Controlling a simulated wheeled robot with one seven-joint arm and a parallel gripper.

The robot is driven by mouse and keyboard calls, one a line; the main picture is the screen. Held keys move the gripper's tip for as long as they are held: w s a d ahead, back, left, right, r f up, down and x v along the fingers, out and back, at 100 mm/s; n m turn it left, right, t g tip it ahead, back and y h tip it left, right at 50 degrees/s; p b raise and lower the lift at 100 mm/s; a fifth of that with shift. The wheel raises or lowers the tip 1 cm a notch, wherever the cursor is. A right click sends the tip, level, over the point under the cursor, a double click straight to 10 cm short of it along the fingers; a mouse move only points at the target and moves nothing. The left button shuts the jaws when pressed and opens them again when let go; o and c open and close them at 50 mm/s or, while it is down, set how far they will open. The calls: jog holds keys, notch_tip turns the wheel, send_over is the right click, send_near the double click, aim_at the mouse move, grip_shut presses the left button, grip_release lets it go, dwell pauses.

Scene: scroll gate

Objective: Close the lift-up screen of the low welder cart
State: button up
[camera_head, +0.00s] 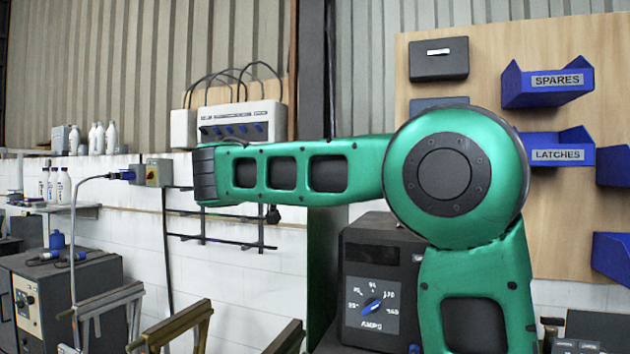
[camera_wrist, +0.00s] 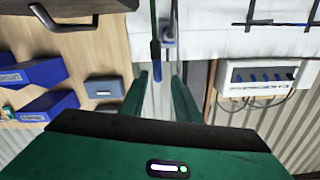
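A black welder cabinet (camera_head: 375,265) with an AMPS dial stands low behind my green arm in the head view. A dark green upright panel (camera_head: 322,265) is at its left side; I cannot tell whether this is the lift-up screen. My arm hides part of the cabinet. My gripper (camera_wrist: 160,75) shows in the wrist view, with its two green fingers apart and nothing held between them. It is out of sight in the head view. A dark body with a curved handle (camera_wrist: 65,20) is at the top left of the wrist view, apart from the fingers; I cannot tell which thing it is.
A grey machine (camera_head: 75,300) stands at the far left, with trestle-like supports (camera_head: 175,325) to its right. Blue bins (camera_head: 548,85) hang on a wooden board at right. A white control box (camera_head: 240,124) and a dark rack (camera_head: 225,230) are on the wall.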

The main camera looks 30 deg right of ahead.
jog(key=x, duration=1)
jog(key=shift+w+d, duration=0.15)
jog(key=shift+d, duration=0.1)
grip_shut()
